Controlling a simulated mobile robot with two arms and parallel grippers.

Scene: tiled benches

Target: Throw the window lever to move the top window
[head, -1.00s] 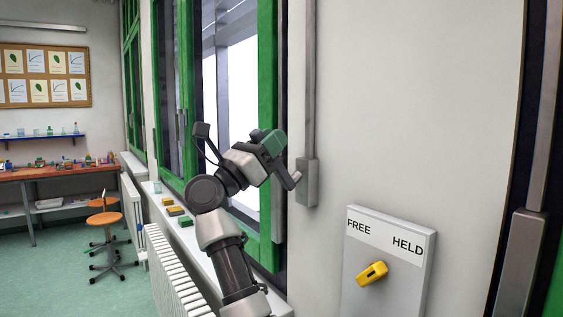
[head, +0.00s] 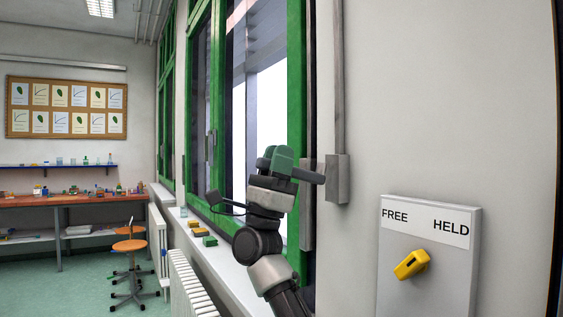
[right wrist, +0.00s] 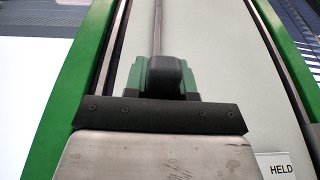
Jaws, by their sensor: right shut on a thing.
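The window lever is a grey box (head: 338,180) on the wall beside the window, with a dark grey handle (head: 309,176) sticking out to the left and a thin rod (head: 338,70) running up. My right gripper (head: 284,162) is shut on the handle. In the right wrist view the handle's dark rounded end (right wrist: 166,76) sits between the green finger pads, and the rod (right wrist: 158,25) runs up behind it. The green-framed window (head: 297,60) stands left of the lever; its top is cut off, so I cannot tell how the top window stands. My left gripper is out of view.
A panel (head: 440,225) marked FREE and HELD with a yellow knob (head: 411,264) is on the wall at lower right. A sill (head: 228,258) with small blocks and a radiator (head: 192,288) lie below the window. Stools (head: 129,246) and a bench are far left.

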